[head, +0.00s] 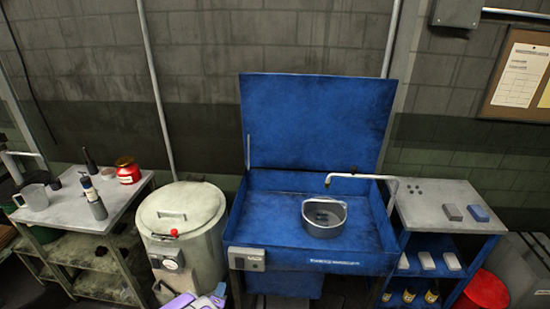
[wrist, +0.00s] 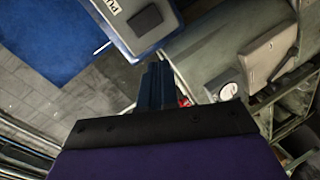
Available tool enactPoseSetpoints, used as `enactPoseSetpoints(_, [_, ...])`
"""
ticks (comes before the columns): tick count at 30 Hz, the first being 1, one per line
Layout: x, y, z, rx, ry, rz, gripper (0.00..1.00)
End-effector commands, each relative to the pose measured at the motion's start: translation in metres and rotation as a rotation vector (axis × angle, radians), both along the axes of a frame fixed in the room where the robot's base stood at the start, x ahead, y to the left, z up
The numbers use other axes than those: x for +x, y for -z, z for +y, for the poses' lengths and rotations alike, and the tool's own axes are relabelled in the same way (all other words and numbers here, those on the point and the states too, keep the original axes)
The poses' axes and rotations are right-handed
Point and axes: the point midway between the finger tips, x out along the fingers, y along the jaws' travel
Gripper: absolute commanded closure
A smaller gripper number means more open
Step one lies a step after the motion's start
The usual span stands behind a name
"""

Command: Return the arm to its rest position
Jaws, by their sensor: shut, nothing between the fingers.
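My gripper (wrist: 155,87) shows in the wrist view, its dark fingers together with nothing between them. A purple part of my arm (head: 185,301) shows low at the bottom edge of the head view, in front of the drum and the blue washer. The fingers hang in the air and touch nothing that I can see. The rest of my arm is out of frame.
A blue parts washer (head: 275,210) with raised lid holds a metal basket (head: 325,217). Left of it stand a lidded drum (head: 180,212) and a shelf table (head: 95,222) with bottles and a red jar (head: 128,171). Right are a blue cart (head: 450,200) and red bucket (head: 485,290).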

Motion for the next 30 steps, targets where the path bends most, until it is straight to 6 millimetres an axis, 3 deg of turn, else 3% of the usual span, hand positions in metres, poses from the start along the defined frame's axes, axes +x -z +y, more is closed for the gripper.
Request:
enactPoseSetpoints(3, [0.013,-0.022,0.003,0.163,0.012,0.113,1.00])
enactPoseSetpoints(9, [0.018,-0.059,0.007,0.394,0.020,0.304,1.00])
enactPoseSetpoints(17, [0.007,-0.117,0.005,0.612,0.037,0.535,1.00])
enactPoseSetpoints(23, [-0.017,-0.166,-0.022,0.725,0.069,0.699,1.00])
enactPoseSetpoints(30, [-0.065,-0.222,-0.077,0.804,0.146,0.878,1.00])
